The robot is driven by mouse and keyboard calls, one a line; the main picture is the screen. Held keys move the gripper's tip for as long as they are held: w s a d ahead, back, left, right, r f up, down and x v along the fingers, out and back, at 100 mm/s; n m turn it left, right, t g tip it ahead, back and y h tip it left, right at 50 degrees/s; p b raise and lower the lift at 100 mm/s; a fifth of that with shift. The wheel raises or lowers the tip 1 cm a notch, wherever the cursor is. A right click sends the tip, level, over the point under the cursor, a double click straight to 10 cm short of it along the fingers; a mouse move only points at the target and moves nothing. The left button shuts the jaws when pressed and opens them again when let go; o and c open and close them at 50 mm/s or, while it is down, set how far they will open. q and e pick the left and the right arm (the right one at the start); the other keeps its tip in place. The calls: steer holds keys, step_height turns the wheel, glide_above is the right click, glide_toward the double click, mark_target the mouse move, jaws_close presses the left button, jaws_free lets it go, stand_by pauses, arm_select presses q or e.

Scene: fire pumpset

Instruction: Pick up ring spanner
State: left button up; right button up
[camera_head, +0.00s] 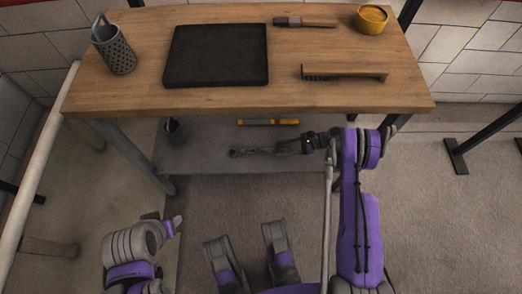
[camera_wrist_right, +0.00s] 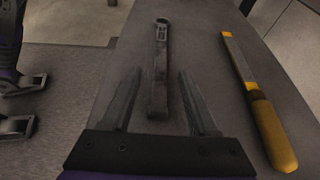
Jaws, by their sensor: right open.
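The ring spanner (camera_wrist_right: 160,62) is a dark grey metal bar with a ring at its far end, lying on the grey lower shelf (camera_head: 205,160). In the head view the spanner (camera_head: 238,153) shows its ring end pointing left. My right gripper (camera_head: 284,148) is low over the shelf at the spanner's near end. In the right wrist view the right gripper (camera_wrist_right: 158,78) is open, with the spanner's handle between its two fingers and a gap on each side. My left gripper (camera_head: 170,226) is at the lower left, away from the shelf; its jaws are unclear.
A yellow-handled tool (camera_wrist_right: 262,110) lies beside the spanner; it also shows in the head view (camera_head: 268,122). A dark cup (camera_head: 174,131) stands on the shelf's left. The wooden tabletop (camera_head: 140,85) above carries a black tray (camera_head: 217,55), brushes, a yellow bowl (camera_head: 371,19) and a mesh holder (camera_head: 115,52).

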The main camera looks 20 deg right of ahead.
mark_target(271, 150)
steer(key=b+x, duration=0.1)
steer(key=x, duration=0.5)
steer(key=shift+a+b, duration=0.2)
steer(key=shift+b, duration=0.2)
jaws_close()
stand_by(1.0)
